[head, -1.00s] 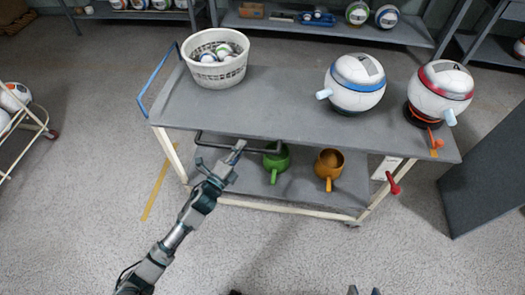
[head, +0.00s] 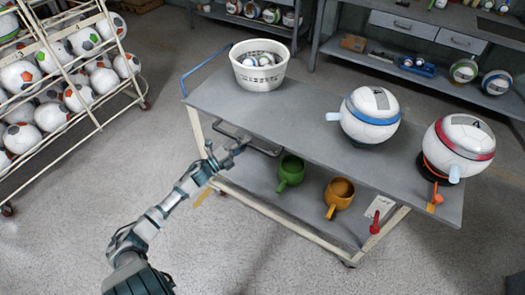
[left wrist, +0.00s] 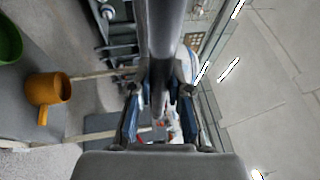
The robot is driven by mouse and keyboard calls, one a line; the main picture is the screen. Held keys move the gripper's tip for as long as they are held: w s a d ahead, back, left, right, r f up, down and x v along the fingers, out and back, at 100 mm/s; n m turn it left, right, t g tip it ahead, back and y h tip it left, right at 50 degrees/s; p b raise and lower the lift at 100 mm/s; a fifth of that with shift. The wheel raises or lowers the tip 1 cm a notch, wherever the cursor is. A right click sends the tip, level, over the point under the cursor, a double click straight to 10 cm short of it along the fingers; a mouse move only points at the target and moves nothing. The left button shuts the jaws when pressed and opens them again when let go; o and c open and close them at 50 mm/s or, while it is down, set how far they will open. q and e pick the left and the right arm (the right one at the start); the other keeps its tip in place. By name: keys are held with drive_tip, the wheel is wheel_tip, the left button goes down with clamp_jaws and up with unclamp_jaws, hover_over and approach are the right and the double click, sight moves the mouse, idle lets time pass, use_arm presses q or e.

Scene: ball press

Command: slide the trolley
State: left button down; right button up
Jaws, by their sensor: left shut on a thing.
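The trolley (head: 225,98) has a grey top, a lower shelf and a cream frame. It stands at an angle in the middle of the head view. A dark bar handle (head: 262,149) sticks out along its near side. My left gripper (head: 229,153) is shut on this handle near its left end. In the left wrist view the fingers (left wrist: 160,95) close around a thick grey bar (left wrist: 165,35). My right gripper is not in view.
The trolley top carries a white basket (head: 258,75), a blue-banded ball pot (head: 370,120) and a red-banded one (head: 460,148). Green (head: 290,171) and orange (head: 340,193) mugs sit below. A ball rack (head: 75,95) stands left, shelving (head: 400,70) behind. Floor (head: 150,150) between rack and trolley is clear.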

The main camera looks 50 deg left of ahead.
use_arm(q)
drive_tip(key=shift+s+a+f, duration=0.15)
drive_tip(key=shift+a, duration=0.3)
drive_tip(key=shift+s+a+f, duration=0.1)
drive_tip(key=shift+a+f, duration=0.05)
drive_tip(key=shift+a, duration=0.3)
drive_tip(key=shift+r, duration=0.1)
drive_tip(key=shift+a, duration=0.1)
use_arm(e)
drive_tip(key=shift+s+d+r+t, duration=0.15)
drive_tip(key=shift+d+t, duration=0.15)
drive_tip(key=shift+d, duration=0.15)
use_arm(q)
drive_tip(key=shift+a, duration=0.1)
drive_tip(key=c, duration=1.2)
unclamp_jaws()
drive_tip(key=shift+o, duration=0.5)
drive_tip(key=shift+a, duration=0.1)
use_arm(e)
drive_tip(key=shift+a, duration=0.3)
